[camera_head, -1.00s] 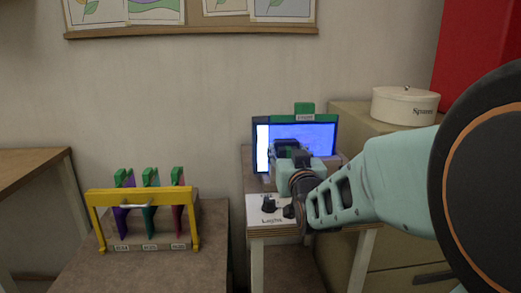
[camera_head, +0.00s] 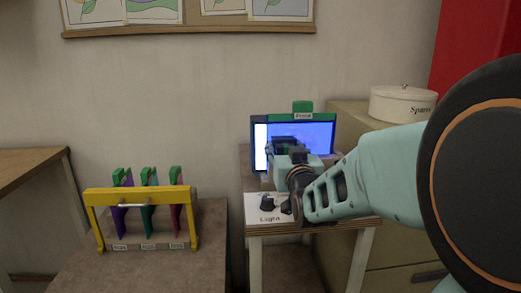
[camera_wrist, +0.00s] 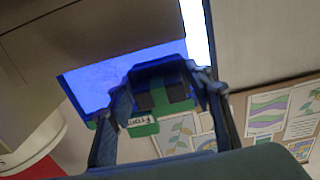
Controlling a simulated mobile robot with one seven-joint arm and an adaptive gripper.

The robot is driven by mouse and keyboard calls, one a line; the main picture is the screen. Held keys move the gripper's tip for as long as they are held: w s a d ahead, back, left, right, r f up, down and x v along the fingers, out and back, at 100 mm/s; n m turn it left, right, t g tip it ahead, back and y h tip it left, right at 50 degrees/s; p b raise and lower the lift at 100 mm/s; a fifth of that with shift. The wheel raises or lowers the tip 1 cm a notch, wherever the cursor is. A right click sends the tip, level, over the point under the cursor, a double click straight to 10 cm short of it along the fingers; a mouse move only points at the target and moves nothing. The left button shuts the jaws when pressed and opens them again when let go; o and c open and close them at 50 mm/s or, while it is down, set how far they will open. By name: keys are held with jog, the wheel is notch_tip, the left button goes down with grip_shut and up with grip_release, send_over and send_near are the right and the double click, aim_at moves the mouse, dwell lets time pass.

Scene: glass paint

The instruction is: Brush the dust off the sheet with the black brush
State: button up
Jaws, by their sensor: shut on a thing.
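The sheet (camera_head: 318,133) is a blue-lit panel in a dark frame, upright on the small stand, with a white strip at its left. A green tab labelled "Front" (camera_head: 303,107) is on its top edge. The sheet also shows in the wrist view (camera_wrist: 95,85), partly hidden by my gripper. My gripper (camera_head: 285,146) is in front of the sheet's lower left part. In the wrist view my gripper (camera_wrist: 165,95) is shut on a dark block, which looks like the black brush (camera_wrist: 152,99). Its bristles, and whether they touch the sheet, I cannot make out. Dust is too small to tell.
A white control box marked "Light" (camera_head: 265,214) with black knobs is below my wrist. At left, a yellow-barred rack (camera_head: 140,196) holds several coloured, green-topped pieces. A round white tin (camera_head: 400,104) stands on the cabinet at right. A wooden table (camera_head: 30,165) is at far left.

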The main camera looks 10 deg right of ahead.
aim_at(321, 140)
jog(key=shift+w, duration=0.55)
jog(key=shift+d, duration=0.1)
jog(key=shift+s+d+b, duration=0.1)
jog(key=shift+d+b, duration=0.4)
jog(key=shift+d, duration=1.3)
jog(key=shift+d+p, duration=0.5)
jog(key=shift+d, duration=3.3)
jog(key=shift+a, duration=0.1)
